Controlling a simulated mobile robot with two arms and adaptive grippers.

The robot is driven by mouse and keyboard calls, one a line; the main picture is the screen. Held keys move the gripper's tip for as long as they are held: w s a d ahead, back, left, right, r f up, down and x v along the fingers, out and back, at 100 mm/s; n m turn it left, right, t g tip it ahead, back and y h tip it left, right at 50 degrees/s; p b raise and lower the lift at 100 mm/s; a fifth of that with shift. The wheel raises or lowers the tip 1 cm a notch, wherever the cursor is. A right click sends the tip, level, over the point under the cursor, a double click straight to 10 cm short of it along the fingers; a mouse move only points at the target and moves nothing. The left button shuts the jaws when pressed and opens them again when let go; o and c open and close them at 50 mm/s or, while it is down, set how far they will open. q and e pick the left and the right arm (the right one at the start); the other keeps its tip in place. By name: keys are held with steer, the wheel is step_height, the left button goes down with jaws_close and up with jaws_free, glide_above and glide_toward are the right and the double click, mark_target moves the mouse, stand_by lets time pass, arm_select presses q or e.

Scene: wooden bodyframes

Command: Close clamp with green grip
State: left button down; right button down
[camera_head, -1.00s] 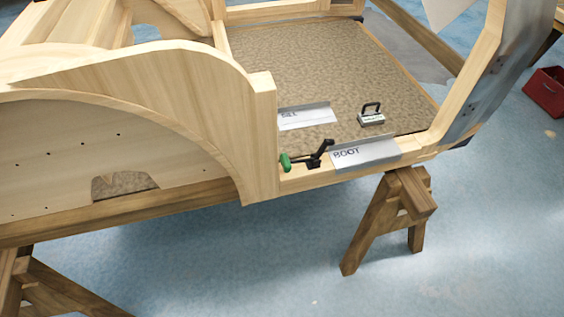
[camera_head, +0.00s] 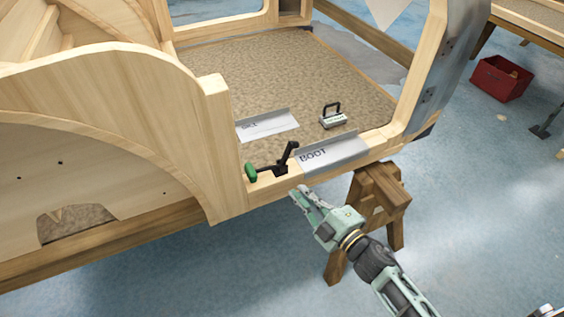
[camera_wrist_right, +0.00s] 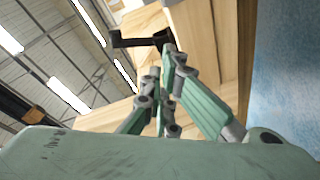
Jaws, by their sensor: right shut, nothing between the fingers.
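The clamp with the green grip (camera_head: 251,172) sits on the wooden sill at the near corner of the bodyframe. Its black lever (camera_head: 290,155) sticks up at a slant, and the green grip points left and hangs over the front edge. My right gripper (camera_head: 296,193) is shut and empty, just in front of and below the sill, to the right of the green grip. In the right wrist view the shut fingertips (camera_wrist_right: 168,50) appear beside a black part of the clamp (camera_wrist_right: 140,40); I cannot tell whether they touch. My left gripper is not in view.
A metal plate marked BOOT (camera_head: 335,152) lies on the sill right of the clamp. A second plate (camera_head: 268,126) and a handled block (camera_head: 333,118) lie on the carpeted floor. A wooden trestle (camera_head: 370,205) stands below. A red bin (camera_head: 500,80) is farther right.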

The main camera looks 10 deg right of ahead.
steer(key=a+r+n+y, duration=0.3)
steer(key=r, duration=0.4)
steer(key=shift+h, duration=0.3)
steer(key=w, duration=0.3)
steer(key=w+a+b, duration=0.1)
steer(key=w, duration=0.1)
steer(key=w+b, duration=0.1)
steer(key=w, duration=0.2)
steer(key=shift+w+a+f, duration=0.25)
steer(key=shift+w, duration=0.05)
steer(key=shift+s, duration=0.15)
